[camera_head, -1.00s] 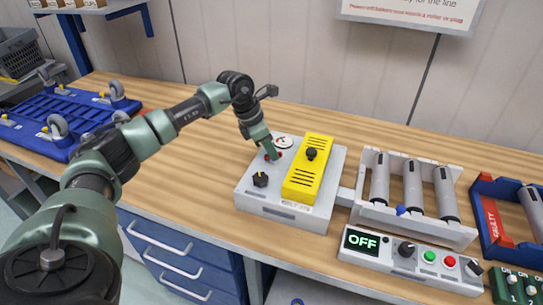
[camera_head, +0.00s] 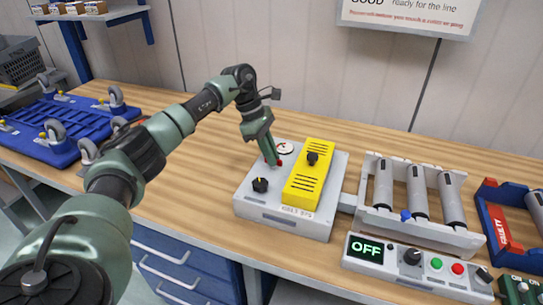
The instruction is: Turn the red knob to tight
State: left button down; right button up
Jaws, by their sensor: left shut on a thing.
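The red knob (camera_head: 280,162) shows only as a small red bit at the tip of my left gripper (camera_head: 274,159). The gripper points down at it from above and is shut on it; the fingers hide most of the knob. The knob sits on the grey box (camera_head: 285,222), left of a yellow slotted cover (camera_head: 311,172). A white round dial (camera_head: 285,148) is just behind the fingers. Its reading is too small to tell. My right gripper is not in view.
A black knob (camera_head: 260,185) is on the box in front of my gripper. A roller conveyor (camera_head: 418,232) and a panel reading OFF (camera_head: 366,249) stand to the right. A blue dolly (camera_head: 52,128) is at the left. The bench (camera_head: 205,165) left of the box is clear.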

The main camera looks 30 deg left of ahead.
pick_arm(q)
jog(key=shift+w+r, duration=0.1)
dwell(0.3)
jog(key=c, duration=1.5)
grip_release()
jog(key=b+v, duration=0.1)
jog(key=v, duration=0.6)
jog(key=shift+a+r, duration=0.2)
jog(key=shift+r, duration=0.1)
